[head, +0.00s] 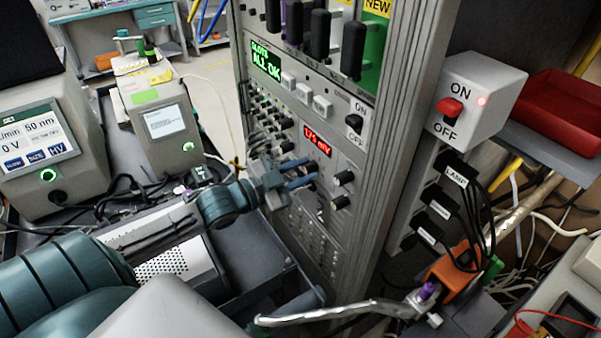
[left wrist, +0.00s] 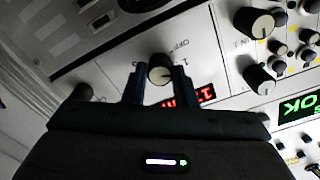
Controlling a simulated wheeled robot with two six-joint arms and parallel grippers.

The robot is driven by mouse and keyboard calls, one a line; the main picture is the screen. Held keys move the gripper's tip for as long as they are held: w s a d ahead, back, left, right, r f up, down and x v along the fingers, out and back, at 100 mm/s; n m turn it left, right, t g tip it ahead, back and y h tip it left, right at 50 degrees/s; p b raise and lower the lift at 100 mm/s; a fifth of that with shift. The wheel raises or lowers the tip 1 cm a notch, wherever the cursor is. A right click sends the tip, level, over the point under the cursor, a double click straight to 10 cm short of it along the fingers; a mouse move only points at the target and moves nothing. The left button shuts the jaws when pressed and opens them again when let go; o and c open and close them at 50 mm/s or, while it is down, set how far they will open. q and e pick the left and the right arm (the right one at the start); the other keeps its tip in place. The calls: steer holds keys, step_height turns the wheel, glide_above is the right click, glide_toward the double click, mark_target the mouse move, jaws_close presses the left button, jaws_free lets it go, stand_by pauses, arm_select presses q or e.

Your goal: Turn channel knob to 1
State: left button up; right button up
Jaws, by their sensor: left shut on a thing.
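The channel knob (left wrist: 160,69), a dark round knob with a pale face, sits on the white panel between my left gripper's two fingers in the left wrist view. My left gripper (head: 309,171) reaches the rack front from the left, just below a red display (head: 317,140). Its fingers (left wrist: 160,86) are shut on the knob, one on each side. Small printed marks surround the knob, with a "1" to its right in the wrist view. I cannot tell which mark the knob points to. In the head view the fingers hide the knob.
Other knobs (head: 344,178) are close right of the gripper on the rack (head: 385,140). A green "ALL OK" screen (head: 266,61) and buttons sit above. A grey ON/OFF box (head: 478,97) with a red switch and cables stand at right.

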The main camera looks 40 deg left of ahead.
stand_by(0.4)
arm_select(q)
steer(key=o, duration=1)
steer(key=shift+s+a+r+p, duration=0.1)
steer(key=shift+p, duration=0.35)
steer(key=p+v, duration=1)
steer(key=p, duration=0.4)
steer(key=shift+s, duration=0.25)
